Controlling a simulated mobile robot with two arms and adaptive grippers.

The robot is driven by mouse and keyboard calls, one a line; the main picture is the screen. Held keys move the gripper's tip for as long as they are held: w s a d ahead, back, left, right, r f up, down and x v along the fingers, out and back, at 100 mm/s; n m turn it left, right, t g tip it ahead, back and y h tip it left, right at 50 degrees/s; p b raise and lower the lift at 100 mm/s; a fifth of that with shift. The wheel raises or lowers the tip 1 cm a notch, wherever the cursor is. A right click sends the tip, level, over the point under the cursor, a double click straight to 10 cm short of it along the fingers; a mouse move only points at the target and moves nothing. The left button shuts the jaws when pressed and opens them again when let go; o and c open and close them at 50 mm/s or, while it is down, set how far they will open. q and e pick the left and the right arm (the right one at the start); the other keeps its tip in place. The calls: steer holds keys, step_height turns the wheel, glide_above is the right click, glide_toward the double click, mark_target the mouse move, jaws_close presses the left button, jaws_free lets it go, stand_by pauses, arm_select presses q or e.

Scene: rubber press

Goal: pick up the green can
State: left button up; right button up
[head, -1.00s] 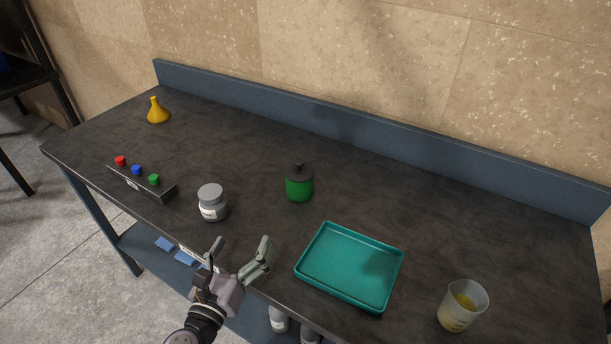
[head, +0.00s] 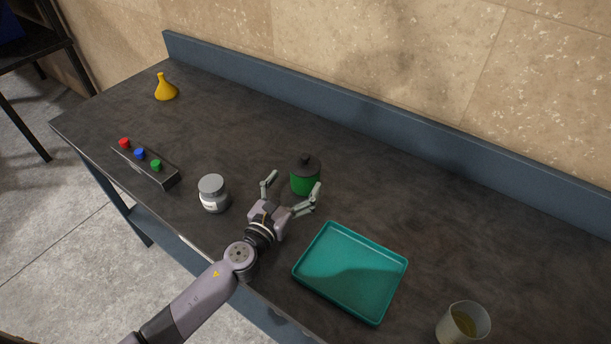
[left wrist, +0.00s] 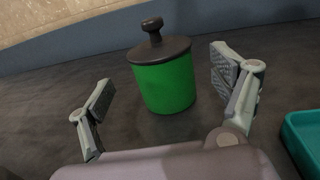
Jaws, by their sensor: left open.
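The green can (head: 304,183) with a dark knobbed lid stands upright on the dark workbench. My left gripper (head: 294,188) is open just in front of it, with its fingers spread toward the can. In the left wrist view the can (left wrist: 167,84) shows ahead between the two fingers of the left gripper (left wrist: 165,92), closer to the right finger. Nothing is held. My right gripper is not in view.
A grey-lidded jar (head: 213,194) stands left of my gripper. A teal tray (head: 399,262) lies to the right, with a beaker (head: 463,323) beyond. A button box (head: 150,172) and yellow flask (head: 166,88) are at the left. The bench behind the can is clear.

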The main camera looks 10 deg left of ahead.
mark_target(305, 170)
arm_select(q)
steer(key=shift+w+d, duration=0.15)
steer(key=shift+w, duration=0.4)
steer(key=x, duration=0.4)
steer(key=shift+w+d+f, duration=0.1)
steer(key=shift+w, duration=0.1)
steer(key=shift+w+d, duration=0.1)
steer(key=shift+w, duration=0.25)
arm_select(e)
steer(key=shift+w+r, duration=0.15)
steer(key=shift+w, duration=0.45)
arm_select(q)
steer(key=shift+s, duration=0.1)
steer(key=shift+c, duration=0.8)
jaws_close()
